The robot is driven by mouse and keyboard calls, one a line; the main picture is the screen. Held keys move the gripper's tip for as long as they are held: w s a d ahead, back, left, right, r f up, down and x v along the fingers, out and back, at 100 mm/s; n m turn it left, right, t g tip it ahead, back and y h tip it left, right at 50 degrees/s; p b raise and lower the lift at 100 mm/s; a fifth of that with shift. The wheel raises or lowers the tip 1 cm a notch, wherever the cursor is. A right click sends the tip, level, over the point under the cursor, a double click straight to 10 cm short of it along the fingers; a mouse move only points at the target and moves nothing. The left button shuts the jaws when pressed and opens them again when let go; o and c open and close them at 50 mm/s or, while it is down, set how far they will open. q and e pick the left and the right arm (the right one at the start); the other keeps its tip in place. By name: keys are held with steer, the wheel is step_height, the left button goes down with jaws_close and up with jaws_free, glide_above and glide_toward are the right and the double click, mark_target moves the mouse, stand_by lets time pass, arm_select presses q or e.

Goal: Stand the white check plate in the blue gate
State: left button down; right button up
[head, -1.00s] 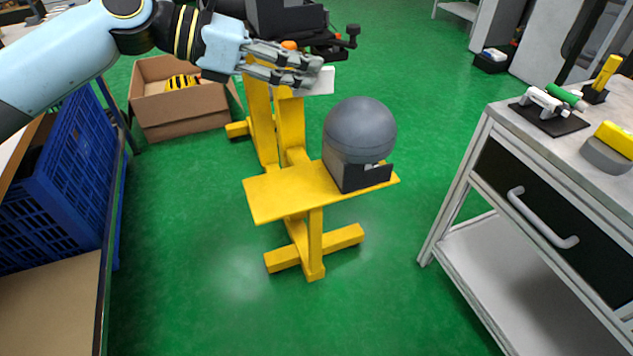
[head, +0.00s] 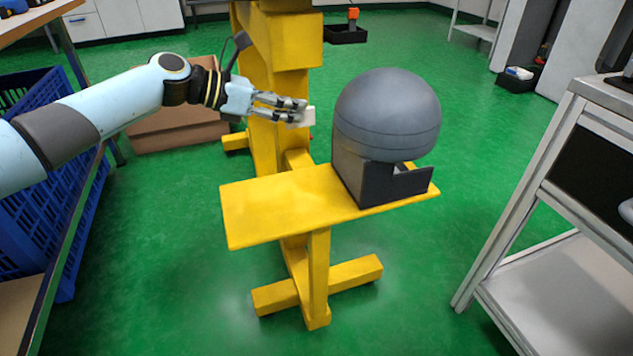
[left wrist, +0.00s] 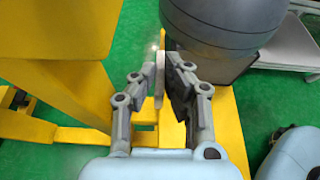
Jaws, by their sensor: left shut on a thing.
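My left gripper (head: 298,106) is shut on the white check plate (head: 307,118), which pokes out beyond the fingertips in the head view. In the left wrist view the plate (left wrist: 160,78) is seen nearly edge-on as a thin pale strip between the fingers of the left gripper (left wrist: 160,70). The gripper is level with the yellow column, above and behind the yellow shelf, to the left of the grey dome. No blue gate is visible in either view. My right gripper is not in view.
A grey dome on a dark box (head: 386,125) stands on the yellow shelf (head: 275,205), whose left part is bare. A yellow column (head: 280,75) rises behind it.

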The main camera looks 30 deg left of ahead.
arm_select(q)
steer(key=s+d+f, duration=0.2)
steer(key=s+d+f+b, duration=0.1)
steer(key=s+d+f, duration=0.1)
steer(key=s+d+f+b, duration=0.1)
steer(key=d+f, duration=0.1)
steer(key=d, duration=0.1)
steer(key=shift+s, duration=0.4)
step_height(320, 180, down, 4)
steer(key=b, duration=0.3)
steer(key=shift+r, duration=0.25)
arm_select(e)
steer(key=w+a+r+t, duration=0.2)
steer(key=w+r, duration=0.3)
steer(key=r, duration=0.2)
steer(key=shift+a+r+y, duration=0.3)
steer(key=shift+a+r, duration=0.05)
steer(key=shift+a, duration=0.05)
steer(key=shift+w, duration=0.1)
arm_select(q)
steer(key=c, duration=1.9)
jaws_free()
steer(key=shift+f, duration=0.2)
steer(key=o, duration=0.5)
